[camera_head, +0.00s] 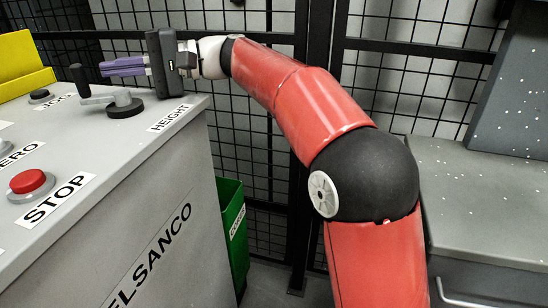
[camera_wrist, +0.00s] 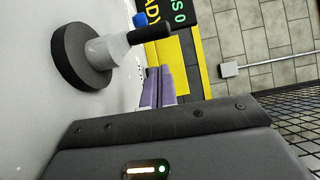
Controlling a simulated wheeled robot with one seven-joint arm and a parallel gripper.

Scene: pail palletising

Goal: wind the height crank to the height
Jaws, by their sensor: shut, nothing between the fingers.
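The height crank has a black round hub (camera_head: 125,108), a grey arm and an upright black handle (camera_head: 78,82). It stands on the grey console top beside the HEIGHT label (camera_head: 170,118). In the wrist view the hub (camera_wrist: 78,57) is at upper left, and the handle (camera_wrist: 152,38) sticks out to the right. My gripper (camera_head: 104,68), with purple fingers, is shut and empty. It is above the crank, with its tips pointing left toward the handle. The fingers (camera_wrist: 157,78) also show in the wrist view, apart from the crank.
The console top also bears a JOG knob (camera_head: 39,95) and a red STOP button (camera_head: 29,182). A yellow housing (camera_head: 22,62) stands at the back left. A green bin (camera_head: 232,225) is beside the console. A black mesh fence (camera_head: 255,150) runs behind; a grey bench (camera_head: 485,200) is at right.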

